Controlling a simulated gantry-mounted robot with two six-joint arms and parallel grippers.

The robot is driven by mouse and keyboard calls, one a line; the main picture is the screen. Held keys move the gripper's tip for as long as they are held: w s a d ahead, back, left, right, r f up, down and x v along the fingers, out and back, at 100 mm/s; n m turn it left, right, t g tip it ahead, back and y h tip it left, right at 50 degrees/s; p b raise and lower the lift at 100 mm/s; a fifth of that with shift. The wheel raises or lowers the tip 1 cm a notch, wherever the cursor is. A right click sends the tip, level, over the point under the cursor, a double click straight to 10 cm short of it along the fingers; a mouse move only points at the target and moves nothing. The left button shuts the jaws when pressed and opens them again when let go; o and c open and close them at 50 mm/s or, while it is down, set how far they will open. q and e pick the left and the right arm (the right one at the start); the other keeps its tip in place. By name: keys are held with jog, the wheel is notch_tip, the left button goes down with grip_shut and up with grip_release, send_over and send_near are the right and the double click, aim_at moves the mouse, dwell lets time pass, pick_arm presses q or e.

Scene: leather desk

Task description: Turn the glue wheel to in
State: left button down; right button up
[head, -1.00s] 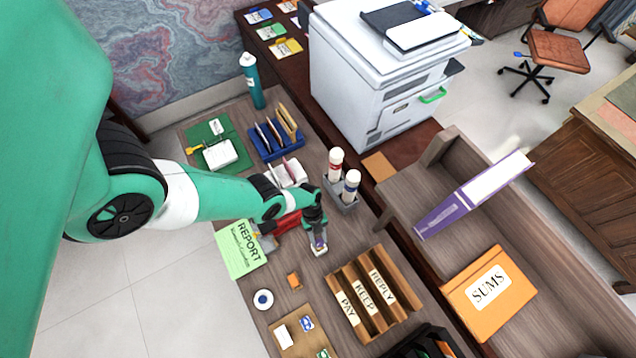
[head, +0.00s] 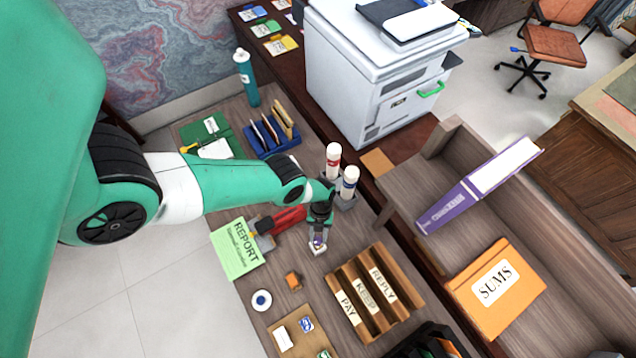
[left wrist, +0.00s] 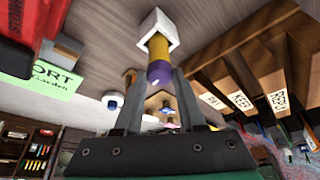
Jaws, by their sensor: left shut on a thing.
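The glue stick stands upright on the desk in a white square base (head: 318,250), below my left gripper (head: 318,236). In the left wrist view, the white base (left wrist: 157,24), a yellow body (left wrist: 158,46) and the purple wheel (left wrist: 159,73) show in line. My left gripper (left wrist: 158,82) is shut on the purple wheel, one dark finger on each side. The fingers hide part of the wheel, and I cannot read its turn or any marking. My right gripper is in neither view.
A red stapler-like object (head: 290,219) and the green report (head: 238,250) lie left of the gripper. The wooden PAY, KEEP, REPLY sorter (head: 385,312) stands close on the right. Behind are two white bottles (head: 349,183) in a grey holder. A small orange block (head: 293,281) lies in front.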

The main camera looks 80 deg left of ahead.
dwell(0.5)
pick_arm(q)
jog(key=shift+c, duration=2.3)
grip_release()
jog(key=shift+r, duration=0.1)
